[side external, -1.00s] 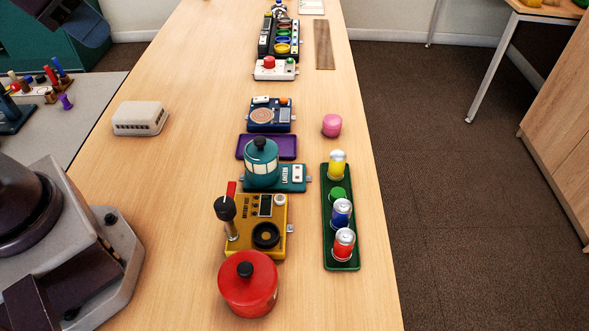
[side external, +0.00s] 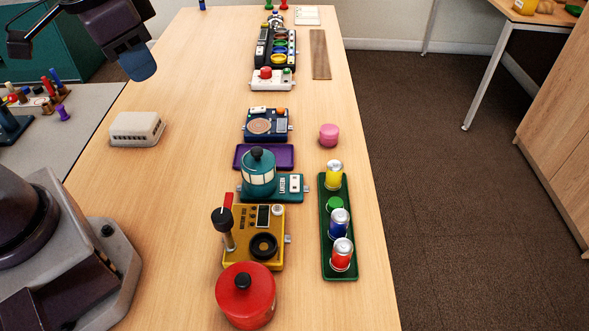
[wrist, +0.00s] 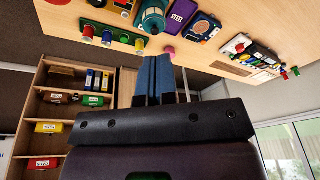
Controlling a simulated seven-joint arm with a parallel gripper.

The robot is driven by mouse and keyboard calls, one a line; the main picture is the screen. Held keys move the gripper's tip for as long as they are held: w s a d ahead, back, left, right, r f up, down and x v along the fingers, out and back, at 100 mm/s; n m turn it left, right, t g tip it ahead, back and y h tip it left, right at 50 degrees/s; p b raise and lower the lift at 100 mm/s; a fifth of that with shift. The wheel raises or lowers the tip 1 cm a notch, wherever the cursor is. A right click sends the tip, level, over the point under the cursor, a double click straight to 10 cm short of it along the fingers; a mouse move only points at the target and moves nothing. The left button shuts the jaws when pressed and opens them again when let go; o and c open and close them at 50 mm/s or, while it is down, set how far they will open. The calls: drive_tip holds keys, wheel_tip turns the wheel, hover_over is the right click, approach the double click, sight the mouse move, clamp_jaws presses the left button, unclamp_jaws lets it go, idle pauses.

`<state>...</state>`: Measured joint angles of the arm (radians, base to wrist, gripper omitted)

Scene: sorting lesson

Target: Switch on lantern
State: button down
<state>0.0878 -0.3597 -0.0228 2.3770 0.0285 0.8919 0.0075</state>
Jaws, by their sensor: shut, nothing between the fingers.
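The lantern (side external: 259,179) is a teal round body with cream panels and a black knob on top. It stands on a teal base (side external: 285,194) labelled LANTERN, with a white switch plate (side external: 295,184) on its right end. I cannot tell the switch position or whether the lamp is lit. The lantern also shows at the top of the wrist view (wrist: 153,18). My gripper (side external: 140,66) is at the upper left of the side view, raised and well apart from the lantern. Its blue fingers are together and empty in the wrist view (wrist: 155,75).
A yellow device (side external: 268,222) with an upright black-knobbed lever and a red pot (side external: 245,298) stand in front of the lantern. A purple tray (side external: 284,157) lies behind it. A green tray (side external: 327,262) with cans is to the right. The table's left side is mostly clear.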

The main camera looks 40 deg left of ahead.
drive_tip(key=w+d+f+m+g, duration=0.2)
drive_tip(key=w+d+f, duration=0.2)
drive_tip(key=w+f, duration=0.25)
drive_tip(key=m+y, duration=0.1)
drive_tip(key=m, duration=0.4)
hover_over(294, 177)
drive_tip(key=s+d, duration=0.2)
wheel_tip(294, 177, down, 8)
drive_tip(key=shift+w+a+t, duration=0.15)
drive_tip(key=shift+w+t, duration=0.05)
drive_tip(key=shift+t, duration=0.1)
drive_tip(key=shift+f, duration=0.2)
drive_tip(key=f, duration=0.4)
drive_tip(key=w+a+f, duration=0.1)
drive_tip(key=f, duration=0.8)
drive_tip(key=shift+w+a+f, duration=0.15)
drive_tip(key=shift+a+f, duration=0.05)
drive_tip(key=shift+f, duration=0.15)
